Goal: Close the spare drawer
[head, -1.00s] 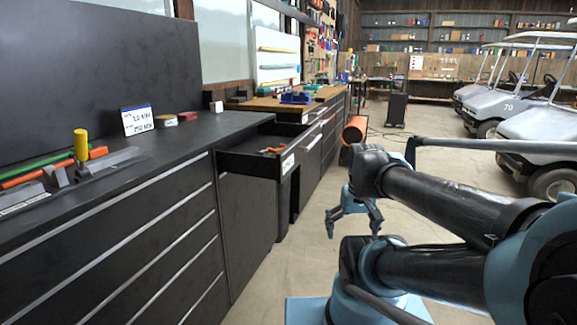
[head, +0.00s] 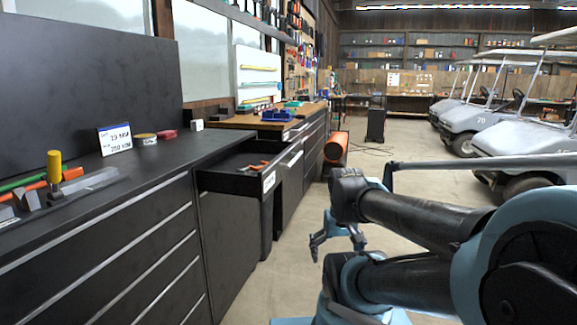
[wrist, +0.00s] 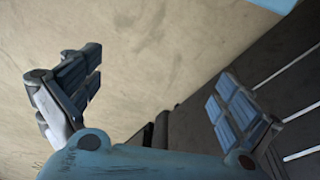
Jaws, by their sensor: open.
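The spare drawer (head: 268,184) stands pulled out from the black cabinet row in the head view, with a white label on its front. Orange-handled tools (head: 254,166) lie inside it. My gripper (head: 336,250) is open and empty, hanging over the floor to the right of the drawer and nearer to me. It is lower than the drawer and apart from it. In the wrist view, my gripper's two padded fingers (wrist: 155,98) are spread wide with nothing between them. The drawer cannot be made out for sure in the wrist view.
The black cabinets (head: 120,240) run along the left; their fronts also show at right in the wrist view (wrist: 285,80). An orange cylinder (head: 337,148) lies on the floor beyond the drawer. Golf carts (head: 510,140) stand at the right. The floor between is clear.

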